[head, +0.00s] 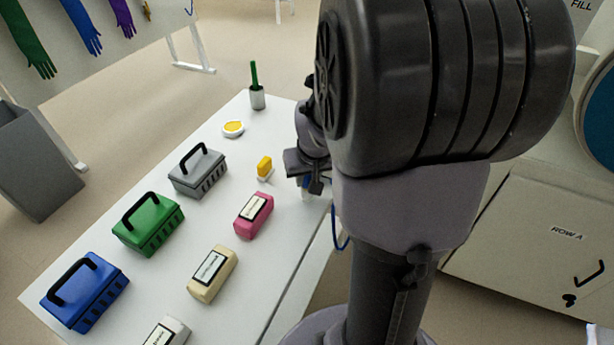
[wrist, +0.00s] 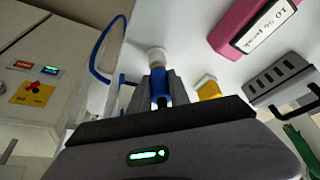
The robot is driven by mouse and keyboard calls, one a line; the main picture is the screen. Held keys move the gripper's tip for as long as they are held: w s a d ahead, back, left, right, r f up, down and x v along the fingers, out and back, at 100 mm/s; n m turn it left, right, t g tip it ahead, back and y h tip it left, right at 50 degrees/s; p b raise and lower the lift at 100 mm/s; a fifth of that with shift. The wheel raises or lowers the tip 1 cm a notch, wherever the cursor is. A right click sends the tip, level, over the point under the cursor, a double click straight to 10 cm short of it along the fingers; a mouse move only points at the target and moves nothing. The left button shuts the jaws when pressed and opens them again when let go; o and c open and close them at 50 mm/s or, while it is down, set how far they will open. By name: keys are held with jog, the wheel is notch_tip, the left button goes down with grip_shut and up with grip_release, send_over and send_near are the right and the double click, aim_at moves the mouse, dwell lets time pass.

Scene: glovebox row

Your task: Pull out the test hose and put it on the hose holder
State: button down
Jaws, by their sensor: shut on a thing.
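The blue test hose (wrist: 97,50) loops at the left in the wrist view. A short piece of it also hangs at the table's right edge in the head view (head: 338,235). My gripper (wrist: 159,92) is shut on the hose's blue end piece (wrist: 158,80). A white round piece (wrist: 156,56) shows just past the fingertips; I cannot tell whether it is the hose holder or touches the blue end. In the head view my gripper (head: 308,182) is over the table's right edge, partly hidden by my arm. No other hose holder is clearly visible.
The white table (head: 110,235) carries a pink box (head: 253,215), a cream box (head: 212,274), a yellow block (head: 264,167) and grey (head: 198,170), green (head: 148,222) and blue (head: 85,291) cases. A cup (head: 257,98) stands at the far end. A cabinet (head: 535,240) is at right.

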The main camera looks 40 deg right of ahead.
jog(key=shift+f, duration=0.25)
jog(key=c, duration=1.1)
grip_release()
jog(key=shift+c, duration=0.2)
jog(key=p+v, duration=0.8)
jog(key=v, duration=0.9)
jog(key=shift+r, duration=0.25)
jog(key=s+a+r+t+y, duration=0.1)
jog(key=s+a+r+y, duration=0.1)
jog(key=a, duration=1)
jog(key=s+a+r+n+y, duration=0.1)
jog(key=s+a, duration=0.3)
jog(key=a, duration=0.8)
jog(key=shift+s+r+t+y, duration=0.2)
jog(key=shift+r+t+y, duration=0.2)
jog(key=shift+r+y, duration=0.3)
